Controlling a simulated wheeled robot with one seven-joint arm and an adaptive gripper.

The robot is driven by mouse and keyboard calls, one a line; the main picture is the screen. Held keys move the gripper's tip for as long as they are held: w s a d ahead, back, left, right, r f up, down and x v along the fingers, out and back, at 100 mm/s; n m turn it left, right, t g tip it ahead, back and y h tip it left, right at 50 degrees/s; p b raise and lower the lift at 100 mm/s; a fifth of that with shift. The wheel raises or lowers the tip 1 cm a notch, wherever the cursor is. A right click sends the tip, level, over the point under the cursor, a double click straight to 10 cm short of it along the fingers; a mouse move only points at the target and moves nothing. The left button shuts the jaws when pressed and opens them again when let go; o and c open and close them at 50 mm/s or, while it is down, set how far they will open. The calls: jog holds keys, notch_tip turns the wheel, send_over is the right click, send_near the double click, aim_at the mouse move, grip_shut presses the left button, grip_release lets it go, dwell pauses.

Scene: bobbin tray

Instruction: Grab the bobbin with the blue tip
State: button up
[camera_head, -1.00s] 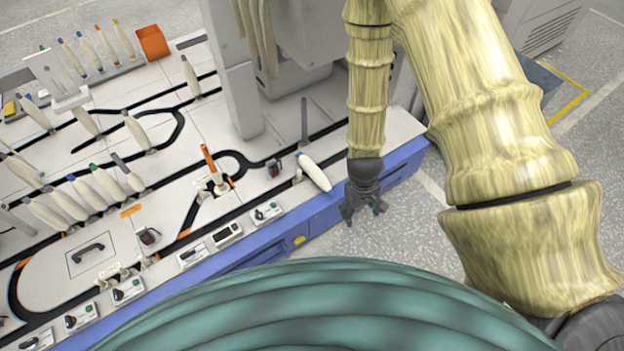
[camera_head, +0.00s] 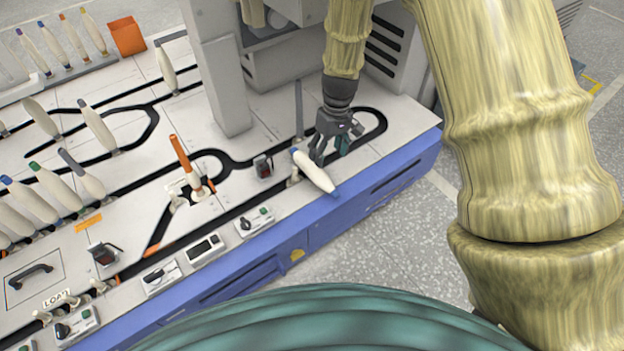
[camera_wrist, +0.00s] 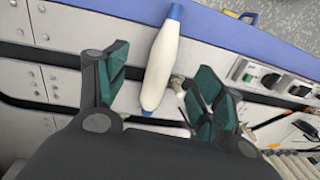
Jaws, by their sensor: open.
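A white bobbin with blue at its end (camera_head: 316,172) lies tilted near the front blue edge of the machine table. It also shows in the wrist view (camera_wrist: 159,68), its blue tip pointing to the top of the picture. My gripper (camera_head: 331,154) is open, just beside and behind this bobbin in the head view. In the wrist view my gripper (camera_wrist: 164,92) has its green-padded fingers apart, one on each side of the bobbin's lower part. Whether any finger touches it, I cannot tell.
The white machine table (camera_head: 385,152) has a black track and a blue front edge. A grey post (camera_head: 220,85) stands behind. An orange-tipped rod (camera_head: 183,160) and a small dark device (camera_head: 263,166) stand to the left. Several upright bobbins, one blue-tipped (camera_head: 27,200), stand farther left.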

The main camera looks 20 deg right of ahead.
aim_at(318, 170)
jog(key=f+b, duration=0.1)
jog(key=w+a+f+b, duration=0.1)
jog(key=f, duration=0.1)
jog(key=w+f+b, duration=0.1)
jog(key=f, duration=0.1)
jog(key=shift+a+f, duration=0.15)
jog(key=shift+a, duration=0.15)
jog(key=shift+s+a+f+b, duration=0.1)
jog(key=shift+a+f+b, duration=0.05)
jog(key=shift+f+b, duration=0.6)
jog(key=shift+s+a+f+b, duration=0.15)
jog(key=shift+f+b, duration=0.4)
jog(key=shift+f, duration=0.45)
jog(key=shift+s+a+f+b, duration=0.1)
jog(key=shift+a+f+b, duration=0.05)
jog(key=shift+f+b, duration=0.6)
jog(key=c, duration=1.2)
jog(key=shift+o, duration=0.2)
